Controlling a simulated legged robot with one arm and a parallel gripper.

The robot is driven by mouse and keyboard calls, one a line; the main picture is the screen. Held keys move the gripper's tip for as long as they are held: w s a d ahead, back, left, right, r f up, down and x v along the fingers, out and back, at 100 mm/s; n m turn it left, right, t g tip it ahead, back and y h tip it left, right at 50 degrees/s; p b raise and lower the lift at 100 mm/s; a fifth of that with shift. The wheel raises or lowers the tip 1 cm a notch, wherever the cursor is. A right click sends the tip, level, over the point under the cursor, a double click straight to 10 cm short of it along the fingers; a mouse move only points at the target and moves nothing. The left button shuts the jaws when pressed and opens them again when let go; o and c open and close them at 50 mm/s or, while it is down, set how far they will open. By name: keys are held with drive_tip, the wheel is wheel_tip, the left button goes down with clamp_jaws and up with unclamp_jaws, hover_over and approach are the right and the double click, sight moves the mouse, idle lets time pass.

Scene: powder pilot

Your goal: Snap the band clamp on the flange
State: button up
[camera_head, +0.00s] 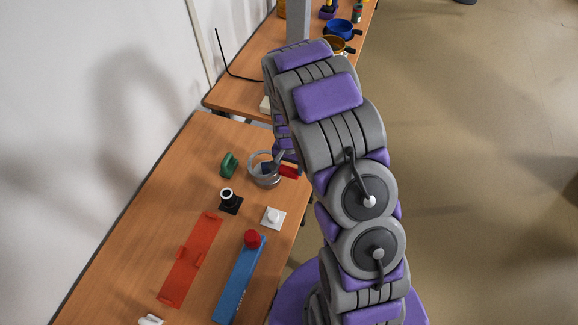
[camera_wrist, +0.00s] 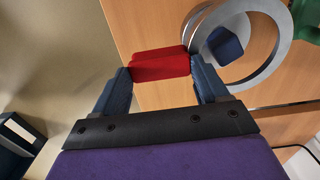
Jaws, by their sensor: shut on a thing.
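My gripper (camera_wrist: 162,78) is shut on a red block (camera_wrist: 160,63), which lies across between its two blue fingers. A grey ring (camera_wrist: 281,51), likely the band clamp, is next to the block's right end; I cannot tell whether they are joined. In the head view the ring (camera_head: 251,171) is over the table, with the red block (camera_head: 289,171) at its right; my arm partly hides the fingers. A dark blue piece (camera_wrist: 224,45) shows through the ring. A black square base with a white-topped short tube (camera_head: 229,202), possibly the flange, stands in front of the ring, apart from it.
A green piece (camera_head: 229,165) is left of the ring. A white plate with a knob (camera_head: 272,217), a blue bar with a red knob (camera_head: 239,279) and an orange-red strip (camera_head: 187,268) lie nearer on the table (camera_head: 130,250). Floor is clear at right.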

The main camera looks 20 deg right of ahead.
drive_tip(key=shift+r+p, duration=0.35)
drive_tip(key=shift+r, duration=0.85)
drive_tip(key=shift+w+r, duration=0.25)
drive_tip(key=shift+r, duration=0.05)
drive_tip(key=w+a+r+n+b, duration=0.1)
drive_tip(key=w+r+n+b, duration=0.1)
drive_tip(key=r+n, duration=0.5)
wheel_tip(320, 180, up, 6)
drive_tip(key=shift+w+a+f, duration=0.1)
drive_tip(key=shift+w+a, duration=0.1)
drive_tip(key=shift+w, duration=0.3)
